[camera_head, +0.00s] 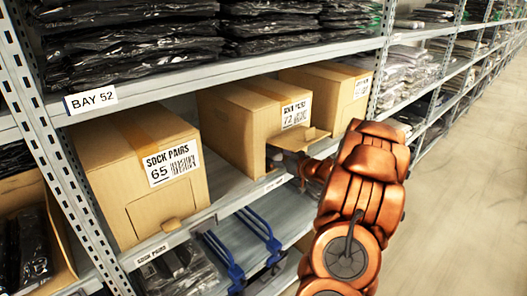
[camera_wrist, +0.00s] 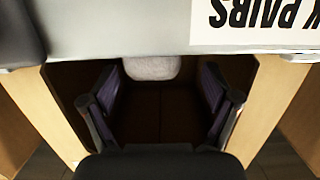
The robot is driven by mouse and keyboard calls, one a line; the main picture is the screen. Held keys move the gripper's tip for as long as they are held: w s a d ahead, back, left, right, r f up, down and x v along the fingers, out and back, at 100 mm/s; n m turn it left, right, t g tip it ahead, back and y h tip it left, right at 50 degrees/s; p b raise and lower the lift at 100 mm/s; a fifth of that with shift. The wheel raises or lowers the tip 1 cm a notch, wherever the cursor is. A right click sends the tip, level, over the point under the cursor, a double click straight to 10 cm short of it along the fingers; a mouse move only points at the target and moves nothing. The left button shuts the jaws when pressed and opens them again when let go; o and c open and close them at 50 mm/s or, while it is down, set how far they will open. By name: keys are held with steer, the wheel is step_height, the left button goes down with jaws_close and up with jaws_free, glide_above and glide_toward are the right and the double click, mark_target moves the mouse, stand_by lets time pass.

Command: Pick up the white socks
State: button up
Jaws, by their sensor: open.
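A pale grey-white rounded thing, likely the white socks (camera_wrist: 152,67), shows in the wrist view inside a dark cardboard box opening, partly cut off by the box's front panel. My gripper (camera_wrist: 161,88) is open, with one dark finger at each side of the opening and nothing between them. The pale thing lies beyond the fingertips, near the middle of the gap, apart from both. In the head view my copper arm reaches to the open front of the box marked 72 (camera_head: 240,130); the socks and fingers are hidden there.
The box marked "SOCK PAIRS 65" (camera_head: 140,185) stands to the left, and another labelled box (camera_head: 325,95) to the right. A lowered cardboard flap (camera_head: 300,139) sticks out by my arm. The shelf above holds black bagged garments (camera_head: 130,40). The aisle floor (camera_head: 460,200) is clear.

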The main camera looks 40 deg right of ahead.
mark_target(269, 152)
steer(key=shift+w+d+p, duration=0.15)
steer(key=shift+w+p, duration=0.25)
steer(key=shift+w, duration=0.2)
steer(key=shift+w+d+f+p, duration=0.15)
steer(key=shift+w+p, duration=0.1)
steer(key=shift+w, duration=0.2)
steer(key=shift+w+d+f+p, duration=0.1)
steer(key=shift+w+p, duration=0.1)
steer(key=shift+w, duration=0.2)
steer(key=shift+w+f, duration=0.2)
steer(key=shift+w, duration=0.8)
steer(key=c, duration=1.1)
